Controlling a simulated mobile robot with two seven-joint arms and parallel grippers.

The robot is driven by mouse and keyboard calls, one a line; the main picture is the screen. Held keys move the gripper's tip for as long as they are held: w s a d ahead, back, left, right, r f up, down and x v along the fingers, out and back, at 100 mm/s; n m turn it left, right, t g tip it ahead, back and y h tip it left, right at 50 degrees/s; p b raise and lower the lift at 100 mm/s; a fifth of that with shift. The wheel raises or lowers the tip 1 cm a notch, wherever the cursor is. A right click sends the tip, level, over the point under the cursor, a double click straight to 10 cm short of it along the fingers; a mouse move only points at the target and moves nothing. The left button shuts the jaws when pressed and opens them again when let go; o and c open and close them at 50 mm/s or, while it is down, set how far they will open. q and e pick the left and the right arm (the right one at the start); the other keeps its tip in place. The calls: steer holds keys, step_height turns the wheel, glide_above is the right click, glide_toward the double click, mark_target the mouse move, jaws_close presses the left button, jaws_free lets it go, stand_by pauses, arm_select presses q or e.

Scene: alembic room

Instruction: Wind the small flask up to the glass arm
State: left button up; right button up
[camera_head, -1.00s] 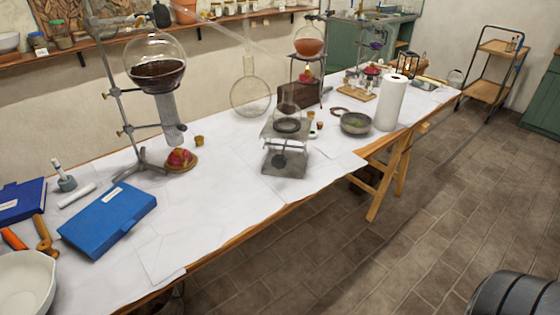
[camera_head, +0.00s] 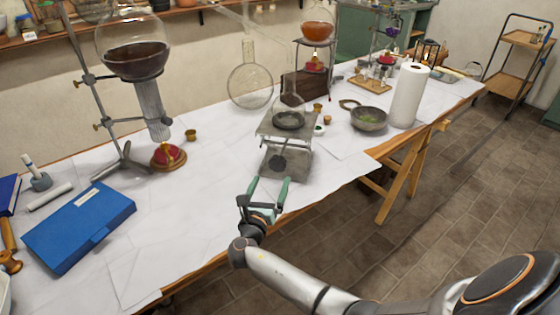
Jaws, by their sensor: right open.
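The small flask (camera_head: 290,100) is clear glass and stands on top of a grey metal lab jack (camera_head: 289,162) near the table's front edge. The jack has a dark round knob (camera_head: 277,162) on its front. The glass arm (camera_head: 237,15) slopes down to the right from the large flask of dark liquid (camera_head: 137,58); its lower end is hard to make out against the wall. My right gripper (camera_head: 269,183) is open and empty, with green fingertips just in front of the jack and its knob. My left gripper is not in view.
A round-bottomed clear flask (camera_head: 250,85) stands behind the jack. A grey bowl (camera_head: 368,118) and a paper roll (camera_head: 408,97) stand to the right. A blue box (camera_head: 80,226) lies at the left. Bare white paper (camera_head: 190,215) covers the table left of my gripper.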

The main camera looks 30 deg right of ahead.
mark_target(277, 168)
steer(key=b+x, duration=0.1)
steer(key=x, duration=0.8)
steer(key=shift+w+d+f, duration=0.15)
steer(key=shift+w+d, duration=0.1)
steer(key=shift+d, duration=0.05)
steer(key=shift+w+d+b, duration=0.4)
steer(key=shift+w+d, duration=0.1)
steer(key=c, duration=1.4)
